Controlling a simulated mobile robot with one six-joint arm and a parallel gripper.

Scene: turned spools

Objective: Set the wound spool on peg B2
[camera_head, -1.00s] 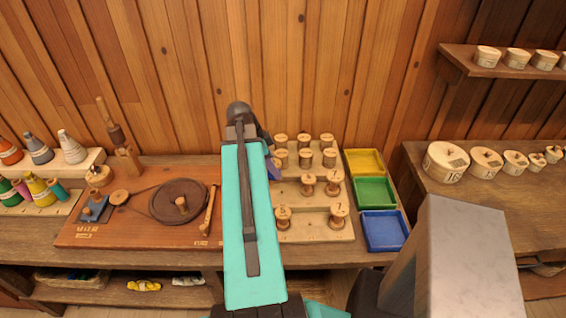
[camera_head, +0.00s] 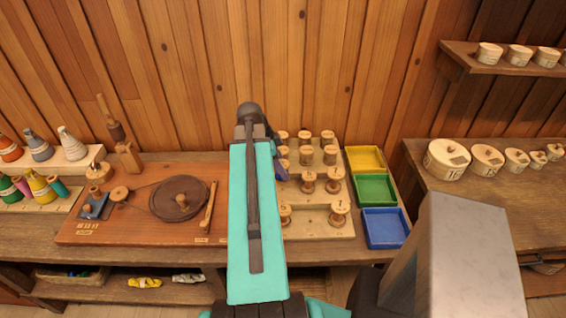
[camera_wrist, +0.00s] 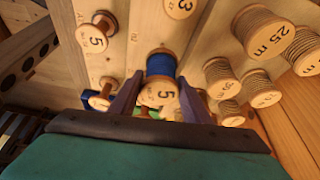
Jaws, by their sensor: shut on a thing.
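The wound spool (camera_wrist: 162,68) shows in the wrist view, wrapped in blue thread, with a pale wooden end marked 5 facing the camera. My gripper (camera_wrist: 160,96) has its two dark purple fingers shut on it, one on each side. In the head view one finger of my gripper (camera_head: 281,172) shows beside the pale spool board (camera_head: 320,226); my arm hides the rest and the held spool. Several spools stand on the board. I cannot read the peg labels, so I cannot tell which place is B2.
Near the held spool in the wrist view are a bare spool marked 5 (camera_wrist: 97,33) and a cord-wound spool marked 25 m (camera_wrist: 262,30). In the head view, yellow (camera_head: 365,160), green (camera_head: 375,189) and blue trays (camera_head: 384,228) lie right of the board. A winder board (camera_head: 140,228) lies left.

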